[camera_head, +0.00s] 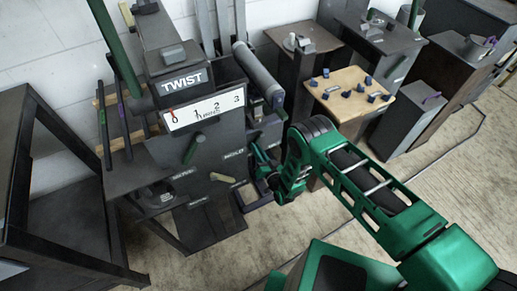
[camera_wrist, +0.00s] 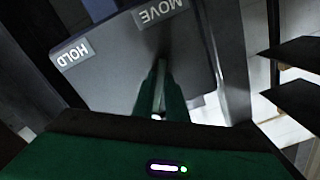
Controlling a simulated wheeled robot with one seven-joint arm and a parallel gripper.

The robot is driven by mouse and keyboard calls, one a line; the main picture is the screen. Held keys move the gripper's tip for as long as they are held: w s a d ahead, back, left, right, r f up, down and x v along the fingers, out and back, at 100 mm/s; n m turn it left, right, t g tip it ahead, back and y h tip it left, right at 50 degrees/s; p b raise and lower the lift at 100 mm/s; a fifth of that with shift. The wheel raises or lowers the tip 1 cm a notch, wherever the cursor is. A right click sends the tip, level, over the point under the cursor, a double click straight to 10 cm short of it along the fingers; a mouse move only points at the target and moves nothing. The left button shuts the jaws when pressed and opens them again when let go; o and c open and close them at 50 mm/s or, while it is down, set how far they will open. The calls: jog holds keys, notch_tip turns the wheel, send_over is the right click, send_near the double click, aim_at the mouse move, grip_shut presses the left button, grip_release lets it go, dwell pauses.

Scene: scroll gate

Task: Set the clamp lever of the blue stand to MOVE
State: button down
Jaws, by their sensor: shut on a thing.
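The blue stand (camera_head: 277,104) is behind and right of the dark TWIST machine in the head view, carrying a long grey roll. My gripper (camera_head: 262,170) is at its lower part and hides much of it. In the wrist view a grey panel (camera_wrist: 205,70) carries a HOLD label (camera_wrist: 73,54) at left and a MOVE label (camera_wrist: 159,11) at top, both upside down. My gripper (camera_wrist: 160,92) is shut on the clamp lever, its fingers in front of the panel, below the MOVE label. The lever is mostly hidden between the fingers, so its exact setting cannot be told.
The dark TWIST machine (camera_head: 190,125) with a numbered scale stands close left of my gripper. A wooden-topped table (camera_head: 345,82) with small blue pieces stands to the right. A dark frame (camera_head: 60,190) is at far left. Floor is free at the lower middle.

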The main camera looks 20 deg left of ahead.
jog(key=shift+r+m, duration=0.1)
jog(key=shift+m, duration=0.3)
jog(key=c, duration=1.8)
grip_release()
jog(key=shift+o, duration=0.2)
jog(key=shift+s, duration=0.1)
jog(key=v, duration=1)
jog(key=shift+s+d, duration=0.25)
jog(key=shift+d, duration=0.05)
